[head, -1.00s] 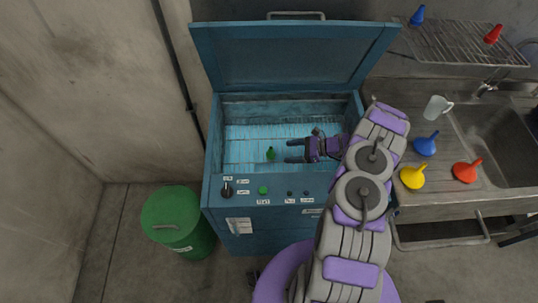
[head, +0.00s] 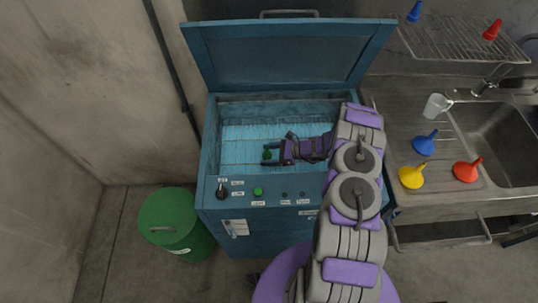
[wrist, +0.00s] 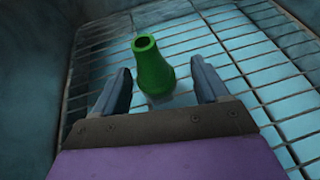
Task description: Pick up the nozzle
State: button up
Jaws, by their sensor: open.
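The nozzle is a small green bottle-shaped piece with an open round top. In the head view the nozzle (head: 267,154) stands inside the open blue machine, on a wire rack. In the wrist view the nozzle (wrist: 153,68) stands upright between my finger tips, with space on both sides. My gripper (head: 271,154) is open, reaching in from the right, its two fingers on either side of the nozzle. In the wrist view my gripper (wrist: 160,85) shows both fingers apart. The nozzle's base is partly hidden behind my gripper's front edge.
The blue machine (head: 212,160) has raised walls around the rack and a raised lid (head: 288,57) behind. A green bin (head: 176,222) stands at left. A steel sink counter (head: 400,130) at right holds blue, yellow and red funnels and a mug.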

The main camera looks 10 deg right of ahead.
jog(key=shift+a, duration=0.7)
jog(key=c, duration=0.6)
jog(key=shift+d, duration=0.2)
jog(key=c, duration=0.3)
jog(key=shift+d, duration=0.35)
jog(key=shift+c, duration=0.9)
